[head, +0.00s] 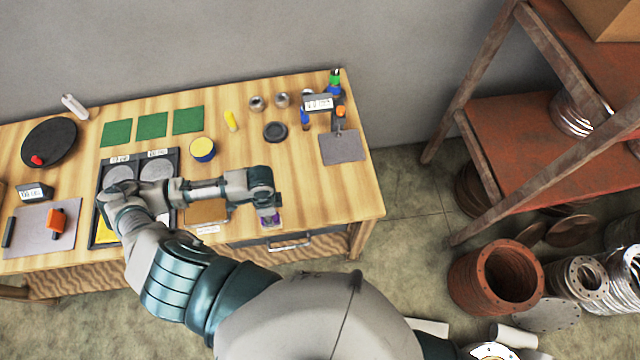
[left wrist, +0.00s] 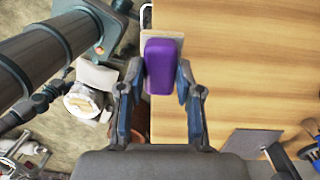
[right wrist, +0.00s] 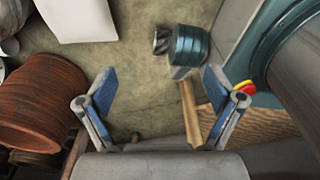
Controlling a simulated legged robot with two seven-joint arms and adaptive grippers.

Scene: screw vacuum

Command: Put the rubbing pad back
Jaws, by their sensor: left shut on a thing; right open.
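The purple rubbing pad (left wrist: 160,62) is held between the two fingers of my left gripper (left wrist: 159,80) in the left wrist view. A pale flat square (left wrist: 173,47) shows behind the pad, over the table; I cannot tell whether the pad touches it. In the head view, the purple pad (head: 270,222) shows at the table's front edge, below my left gripper (head: 268,205), and is partly hidden by it. My right gripper (right wrist: 157,92) is open and empty in the right wrist view, with floor behind it.
The wooden table (head: 320,205) has a drawer handle (head: 290,244) at its front. A brown block (head: 206,211) lies left of the pad. A grey mat (head: 342,147) lies at the right. Table around the pad's right is clear. A rusty shelf (head: 540,135) stands right.

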